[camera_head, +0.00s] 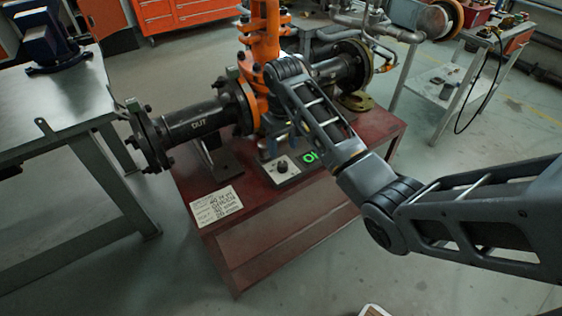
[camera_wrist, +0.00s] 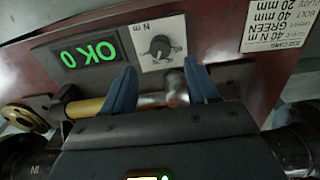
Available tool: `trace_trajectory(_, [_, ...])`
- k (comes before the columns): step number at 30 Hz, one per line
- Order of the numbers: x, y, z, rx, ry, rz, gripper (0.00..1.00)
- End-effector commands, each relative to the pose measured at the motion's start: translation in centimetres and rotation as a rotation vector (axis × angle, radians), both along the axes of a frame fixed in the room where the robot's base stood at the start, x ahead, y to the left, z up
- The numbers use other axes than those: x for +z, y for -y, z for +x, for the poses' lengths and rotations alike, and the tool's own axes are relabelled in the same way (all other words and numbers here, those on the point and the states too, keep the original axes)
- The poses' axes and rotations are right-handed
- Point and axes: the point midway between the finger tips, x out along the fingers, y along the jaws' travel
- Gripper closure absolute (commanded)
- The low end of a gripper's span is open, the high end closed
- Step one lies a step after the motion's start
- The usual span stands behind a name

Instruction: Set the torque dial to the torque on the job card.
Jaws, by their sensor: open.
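The torque dial (camera_wrist: 160,47) is a dark round knob on a white panel marked "N m"; it also shows in the head view (camera_head: 282,166). My gripper (camera_wrist: 160,86) is open, its two blue fingers apart and empty below the dial in the wrist view, not touching it.
A display (camera_wrist: 88,52) beside the dial shows green "0" and "OK". The black "OUT" pipe (camera_head: 195,124) and orange valve (camera_head: 262,45) stand behind the dial on the red bench (camera_head: 270,225). A silvery rod (camera_wrist: 150,100) crosses beyond my fingers.

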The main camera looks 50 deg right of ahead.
Motion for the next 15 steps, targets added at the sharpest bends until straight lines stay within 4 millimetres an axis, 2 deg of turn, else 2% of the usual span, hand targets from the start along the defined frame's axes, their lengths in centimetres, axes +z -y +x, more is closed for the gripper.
trace_trajectory(9, [-5.0, -0.1, -0.1, 0.001, -0.001, 0.001, 0.41])
trace_trajectory(15, [-6.7, -0.1, -0.1, 0.0, 0.0, 0.001, 0.41])
